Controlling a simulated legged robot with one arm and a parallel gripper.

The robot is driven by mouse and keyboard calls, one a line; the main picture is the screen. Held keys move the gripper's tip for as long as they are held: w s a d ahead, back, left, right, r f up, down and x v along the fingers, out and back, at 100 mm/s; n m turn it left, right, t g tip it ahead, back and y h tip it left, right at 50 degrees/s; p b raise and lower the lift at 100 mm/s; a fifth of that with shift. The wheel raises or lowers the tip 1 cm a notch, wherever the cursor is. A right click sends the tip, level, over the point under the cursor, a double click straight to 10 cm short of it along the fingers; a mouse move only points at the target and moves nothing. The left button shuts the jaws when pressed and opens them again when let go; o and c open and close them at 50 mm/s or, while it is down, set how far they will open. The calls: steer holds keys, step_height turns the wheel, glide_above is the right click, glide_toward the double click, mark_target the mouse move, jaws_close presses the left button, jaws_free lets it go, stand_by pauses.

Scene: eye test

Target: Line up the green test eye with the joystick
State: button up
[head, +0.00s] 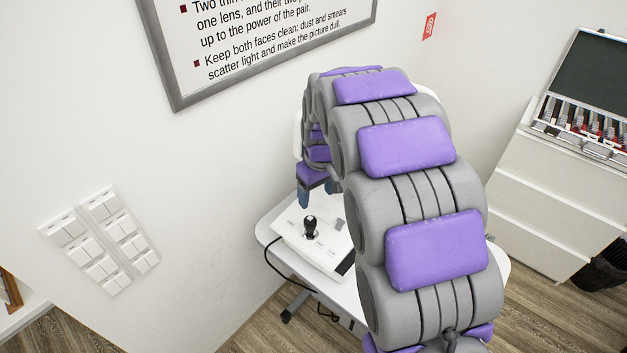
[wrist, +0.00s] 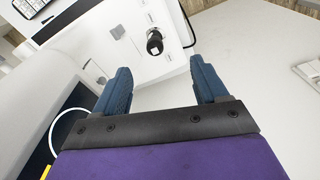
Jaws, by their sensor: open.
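The black joystick (head: 310,230) stands upright on a white control base (head: 325,257) on a small white table. The green test eye is not visible in either view. My purple and grey arm hides much of the table.
The white table (head: 268,229) stands near the wall, with a black cable hanging at its left. A framed sign (head: 260,35) and switch panels (head: 100,240) are on the wall. A white drawer cabinet (head: 545,205) at right carries an open case (head: 590,125) of lenses.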

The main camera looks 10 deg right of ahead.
mark_target(311, 218)
steer(key=shift+n, duration=0.3)
steer(key=w+f+b, duration=0.1)
steer(key=w+f, duration=0.1)
steer(key=f, duration=0.4)
steer(key=w+f+b, duration=0.1)
steer(key=f, duration=0.5)
steer(key=w+f+b, duration=0.1)
steer(key=w+f, duration=0.1)
steer(key=f, duration=0.4)
steer(key=shift+w+a+f, duration=0.25)
steer(key=shift+w+f, duration=0.05)
steer(key=shift+w, duration=0.05)
steer(key=shift+c, duration=0.4)
steer(key=c, duration=1.1)
